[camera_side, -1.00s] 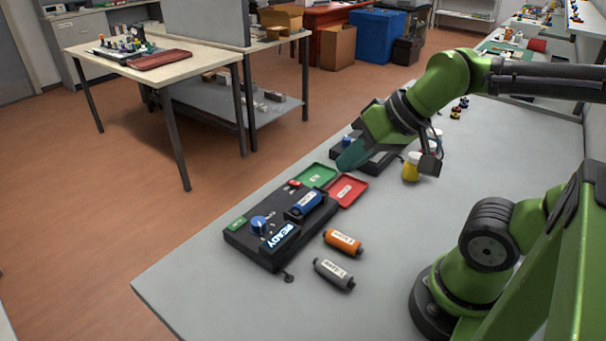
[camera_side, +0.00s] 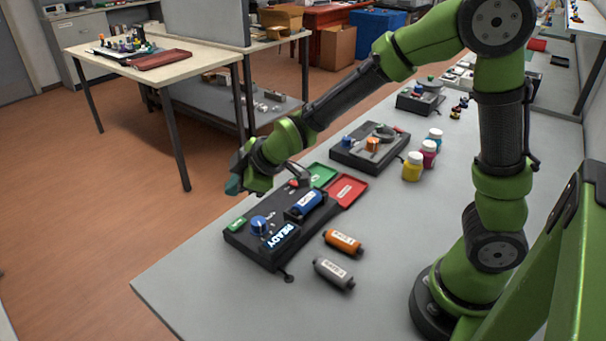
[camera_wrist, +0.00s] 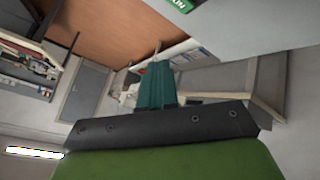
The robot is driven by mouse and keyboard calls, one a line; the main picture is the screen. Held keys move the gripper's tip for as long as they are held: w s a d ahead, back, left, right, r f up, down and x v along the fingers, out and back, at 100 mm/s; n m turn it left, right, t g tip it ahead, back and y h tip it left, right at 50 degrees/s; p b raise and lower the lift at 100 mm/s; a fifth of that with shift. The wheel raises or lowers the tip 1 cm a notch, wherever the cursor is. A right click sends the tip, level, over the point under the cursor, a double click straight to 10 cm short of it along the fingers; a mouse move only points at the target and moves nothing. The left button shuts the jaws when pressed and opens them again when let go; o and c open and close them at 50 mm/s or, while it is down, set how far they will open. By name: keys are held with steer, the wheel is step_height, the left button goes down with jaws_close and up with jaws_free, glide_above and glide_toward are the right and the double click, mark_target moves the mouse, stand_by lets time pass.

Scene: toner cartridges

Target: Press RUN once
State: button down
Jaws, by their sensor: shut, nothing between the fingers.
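The black control box (camera_side: 262,257) sits on the grey table in the side view. It has a green label or button (camera_side: 237,224) at its left end, a blue knob (camera_side: 260,225), a lit display reading READY (camera_side: 281,236) and a red button (camera_side: 294,184) at the far end. A blue cartridge (camera_side: 304,204) lies in its cradle. My gripper (camera_side: 234,185) is shut and empty, above and behind the box's far left edge, apart from it. Its teal fingers also show in the wrist view (camera_wrist: 156,86). A green piece with white lettering (camera_wrist: 176,4) shows at the wrist view's top edge.
Green (camera_side: 322,176) and red (camera_side: 347,191) trays adjoin the box. An orange cartridge (camera_side: 343,241) and a grey one (camera_side: 334,273) lie in front. Another black device (camera_side: 367,150) and small bottles, one yellow (camera_side: 412,167), stand farther back. The table's near left is clear.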

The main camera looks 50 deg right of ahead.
mark_target(240, 225)
steer(key=shift+w+d+r+n+t, duration=0.1)
steer(key=shift+w+r+n+t, duration=0.3)
steer(key=shift+w+r+n, duration=0.3)
steer(key=shift+s+f, duration=0.15)
steer(key=shift+f, duration=4.35)
steer(key=shift+f, duration=0.4)
steer(key=shift+f, duration=0.4)
steer(key=shift+r, duration=0.85)
